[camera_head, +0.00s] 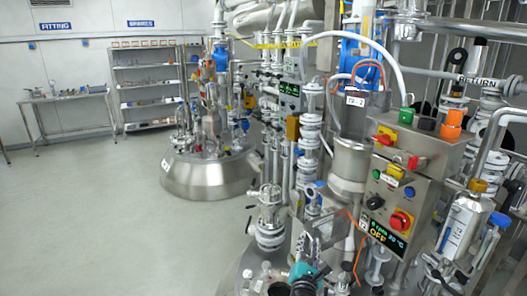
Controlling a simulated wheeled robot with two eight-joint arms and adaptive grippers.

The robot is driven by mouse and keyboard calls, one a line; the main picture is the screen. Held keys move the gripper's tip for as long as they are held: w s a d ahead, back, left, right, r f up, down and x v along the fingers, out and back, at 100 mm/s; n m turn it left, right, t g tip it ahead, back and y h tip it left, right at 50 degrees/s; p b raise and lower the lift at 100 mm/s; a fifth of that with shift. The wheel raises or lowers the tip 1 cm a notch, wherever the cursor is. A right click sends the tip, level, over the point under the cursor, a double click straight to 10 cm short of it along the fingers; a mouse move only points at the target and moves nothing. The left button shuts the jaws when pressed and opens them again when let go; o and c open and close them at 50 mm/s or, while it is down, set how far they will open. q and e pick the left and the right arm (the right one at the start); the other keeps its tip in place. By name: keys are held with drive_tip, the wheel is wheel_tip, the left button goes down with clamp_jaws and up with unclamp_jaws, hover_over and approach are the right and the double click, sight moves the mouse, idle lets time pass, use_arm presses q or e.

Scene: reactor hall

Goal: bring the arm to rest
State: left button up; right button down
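A control box (410,185) with buttons and a lit display stands close on the right. A silver bottle (462,226) is beside it. Another steel reactor (208,176) stands farther back. The floor (90,220) at left is clear.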

use_arm(q)
drive_tip(key=s+a+r+m+g+h, duration=0.2)
drive_tip(key=s+a+r+m, duration=0.2)
drive_tip(key=a+m, duration=0.3)
drive_tip(key=s+a+r+m+g+h, duration=0.15)
drive_tip(key=s+a+r+m, duration=0.3)
drive_tip(key=m, duration=0.55)
drive_tip(key=s+a+f+m+g+y, duration=0.4)
drive_tip(key=s+a+f+m, duration=0.1)
drive_tip(key=s+a, duration=0.6)
drive_tip(key=s+a+f+m+g+y, duration=0.3)
drive_tip(key=s+a+f+m, duration=0.3)
drive_tip(key=s+a, duration=0.5)
drive_tip(key=shift+s+a+f+g+y, duration=0.35)
drive_tip(key=shift+f+y, duration=0.2)
drive_tip(key=shift+f, duration=0.25)
